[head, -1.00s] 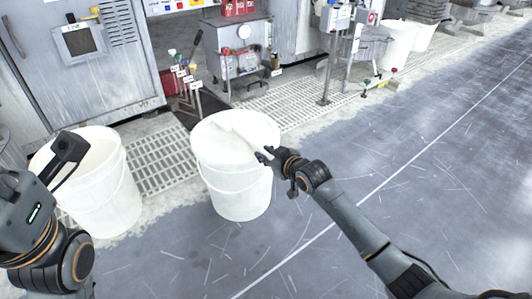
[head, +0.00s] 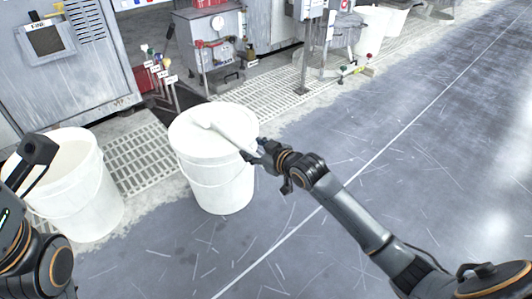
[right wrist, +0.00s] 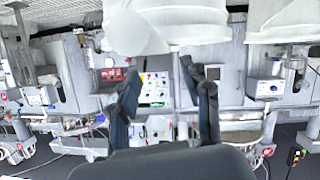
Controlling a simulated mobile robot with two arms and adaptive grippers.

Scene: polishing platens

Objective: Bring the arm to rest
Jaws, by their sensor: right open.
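My right gripper (head: 258,153) is at the right rim of the middle white bucket (head: 215,185). A white stick-like piece (head: 232,133) lies across the bucket's mouth, its lower end close to the gripper; whether they touch I cannot tell. In the right wrist view the right gripper (right wrist: 166,88) has its two dark fingers spread with nothing between them. My right arm stretches from the lower right. My left arm shows at the left edge, with a dark end piece (head: 38,150) over the left bucket; its jaw state is unclear.
Another white bucket (head: 85,205) stands at the left. A floor grate (head: 140,158) runs behind the buckets. Grey cabinets (head: 60,75), a machine with a gauge (head: 208,45) and short labelled posts (head: 165,75) stand behind. The grey floor (head: 440,150) at the right is open.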

